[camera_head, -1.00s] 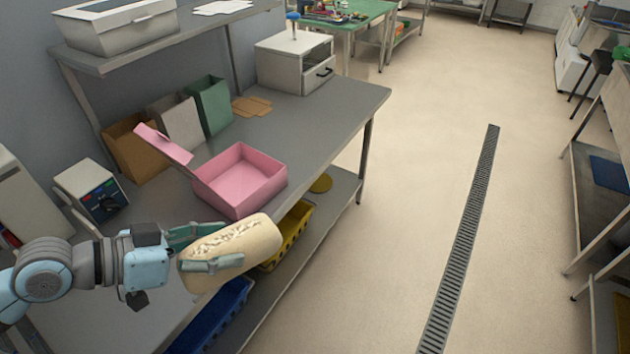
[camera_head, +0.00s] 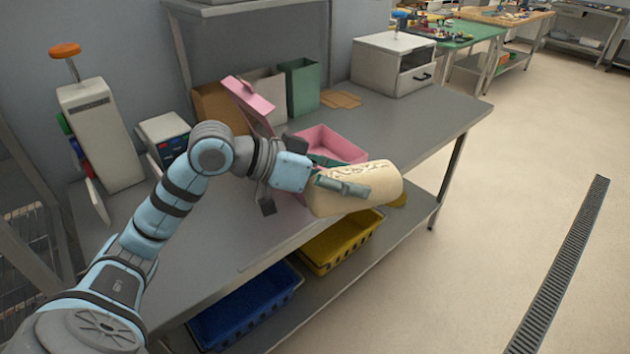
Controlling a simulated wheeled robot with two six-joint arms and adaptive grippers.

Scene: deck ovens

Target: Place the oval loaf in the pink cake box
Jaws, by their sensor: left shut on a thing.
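The oval loaf (camera_head: 378,183) is pale with a scored top. My left gripper (camera_head: 343,180) is shut on it and holds it at the front edge of the grey table, nearer to me than the pink box. The pink cake box (camera_head: 335,143) stands open on the table behind the loaf, with its lid (camera_head: 248,99) raised at its left. The loaf and gripper hide the front of the box. No loaf shows inside the visible part of the box. My right gripper is not in view.
The grey table (camera_head: 428,124) has bare room right of the box. A white drawer unit (camera_head: 385,66) stands at its back right. Green, white and brown holders stand behind the box. Yellow (camera_head: 341,246) and blue (camera_head: 245,308) crates sit on the lower shelf.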

